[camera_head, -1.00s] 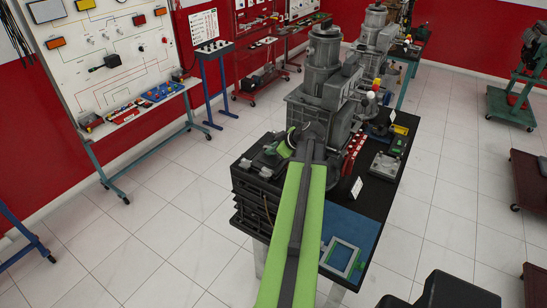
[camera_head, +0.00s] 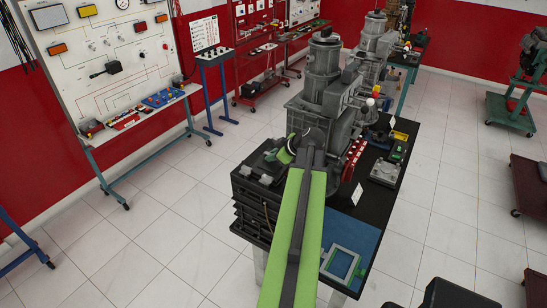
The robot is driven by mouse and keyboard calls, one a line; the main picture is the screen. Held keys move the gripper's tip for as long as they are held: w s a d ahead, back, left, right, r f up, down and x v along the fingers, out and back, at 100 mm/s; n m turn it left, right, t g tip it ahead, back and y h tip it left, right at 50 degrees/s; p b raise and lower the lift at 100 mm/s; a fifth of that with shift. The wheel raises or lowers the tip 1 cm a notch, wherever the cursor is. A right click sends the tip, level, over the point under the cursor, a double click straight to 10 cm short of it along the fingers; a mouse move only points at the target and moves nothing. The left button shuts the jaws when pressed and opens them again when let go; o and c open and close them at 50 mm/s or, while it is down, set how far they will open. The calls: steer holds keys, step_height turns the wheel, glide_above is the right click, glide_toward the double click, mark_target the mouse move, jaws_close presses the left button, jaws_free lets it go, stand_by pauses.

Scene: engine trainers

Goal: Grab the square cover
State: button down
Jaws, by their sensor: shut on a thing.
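My green and grey arm reaches up the picture, and my gripper (camera_head: 284,153) is at its far end, beside the large grey engine (camera_head: 323,95). It is small and partly hidden by my own wrist. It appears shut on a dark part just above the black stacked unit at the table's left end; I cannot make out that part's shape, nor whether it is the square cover. A pale square frame (camera_head: 333,272) with green at its side lies on the blue mat (camera_head: 362,238) near the table's front edge, apart from my gripper.
The black stacked unit (camera_head: 252,205) stands at the table's left end. A grey plate-like part (camera_head: 385,171), a white card (camera_head: 357,194) and red parts lie right of the engine. Wall trainer boards (camera_head: 110,65) stand at the left.

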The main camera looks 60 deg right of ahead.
step_height(320, 180, up, 4)
steer(key=p, duration=0.3)
steer(key=shift+r+p, duration=0.25)
steer(key=shift+p, duration=0.15)
steer(key=s+d+r+p, duration=0.3)
steer(key=s+r+p, duration=0.3)
steer(key=s, duration=0.5)
steer(key=shift+s+d, duration=0.15)
steer(key=shift+d, duration=0.15)
